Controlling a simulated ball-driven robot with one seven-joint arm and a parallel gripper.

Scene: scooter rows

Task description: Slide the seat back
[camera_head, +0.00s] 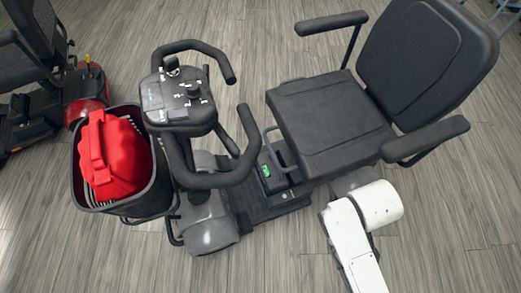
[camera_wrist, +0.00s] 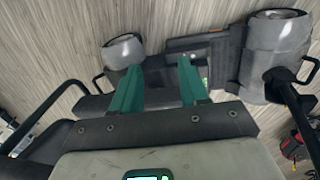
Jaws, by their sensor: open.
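The black padded seat (camera_head: 330,120) of the scooter is at the upper right in the head view, with its backrest (camera_head: 428,60) behind it and an armrest on each side. A dark bent bar (camera_head: 275,155) shows below the seat's front edge, above the scooter's deck. My white arm reaches in from the bottom right, beside the seat; its gripper is hidden in the head view. In the wrist view my gripper (camera_wrist: 160,64) has two green fingers apart, with nothing seen between them but the scooter's dark deck and floor behind. I cannot tell whether a finger touches the scooter.
The tiller (camera_head: 180,100) with curved handlebars stands in front of the seat. A black basket (camera_head: 150,208) holding a red bag (camera_head: 110,155) hangs at its front. Another scooter (camera_head: 60,100) stands at the far left. Wooden floor is clear at the bottom.

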